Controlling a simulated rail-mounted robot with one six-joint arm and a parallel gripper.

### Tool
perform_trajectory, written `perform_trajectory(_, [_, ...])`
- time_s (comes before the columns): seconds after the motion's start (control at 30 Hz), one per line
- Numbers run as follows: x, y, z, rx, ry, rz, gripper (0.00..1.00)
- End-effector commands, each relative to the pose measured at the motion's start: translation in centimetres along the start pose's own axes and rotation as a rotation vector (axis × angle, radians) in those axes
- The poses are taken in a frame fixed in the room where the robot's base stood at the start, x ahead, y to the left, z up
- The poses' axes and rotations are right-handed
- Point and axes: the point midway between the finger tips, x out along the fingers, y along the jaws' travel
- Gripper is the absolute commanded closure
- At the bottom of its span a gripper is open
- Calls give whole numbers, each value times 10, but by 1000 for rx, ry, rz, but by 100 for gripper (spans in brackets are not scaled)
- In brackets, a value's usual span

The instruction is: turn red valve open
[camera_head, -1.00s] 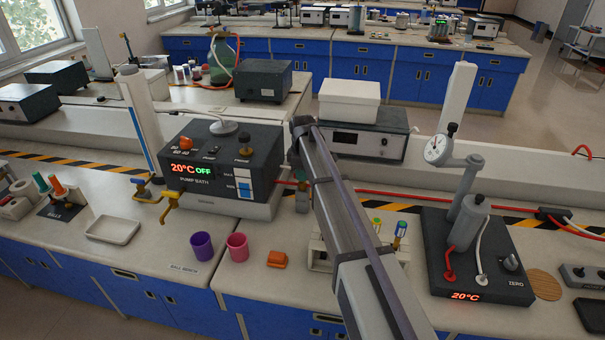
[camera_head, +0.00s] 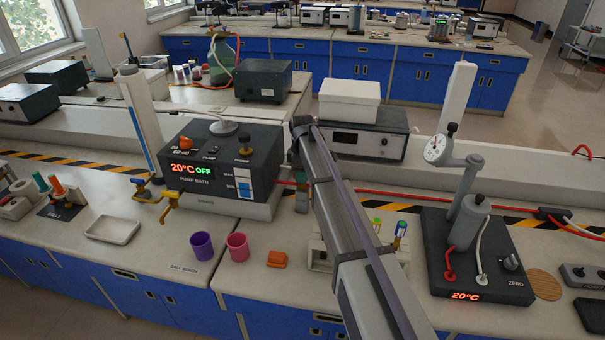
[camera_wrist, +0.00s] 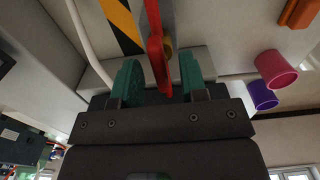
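A long red handle, which looks like the red valve's lever (camera_wrist: 157,50), runs down the middle of the wrist view, with a small brass part beside it. My gripper (camera_wrist: 160,80) is open, with one teal finger on each side of the red handle. Gaps show between the handle and both fingers. In the head view my arm covers most of this area. A small teal and brass patch shows left of the arm, beside the pump bath (camera_head: 217,168), too small to make out. The pump bath display reads 20°C OFF.
A purple cup (camera_head: 202,245), a pink cup (camera_head: 237,247) and an orange block (camera_head: 277,259) sit near the front edge. A red hose (camera_head: 430,199) crosses the bench to the right. A gauge stand (camera_head: 466,185) stands right.

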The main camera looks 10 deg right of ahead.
Motion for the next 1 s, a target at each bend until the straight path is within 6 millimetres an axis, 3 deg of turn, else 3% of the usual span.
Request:
perform_trajectory(0.23, [-17,0,0,0,0,0,61])
perform_trajectory(0.5, [-82,0,0,0,0,0,61])
perform_trajectory(0.63, [-106,0,0,0,0,0,61])
perform_trajectory(1.0, [-108,0,0,0,0,0,61])
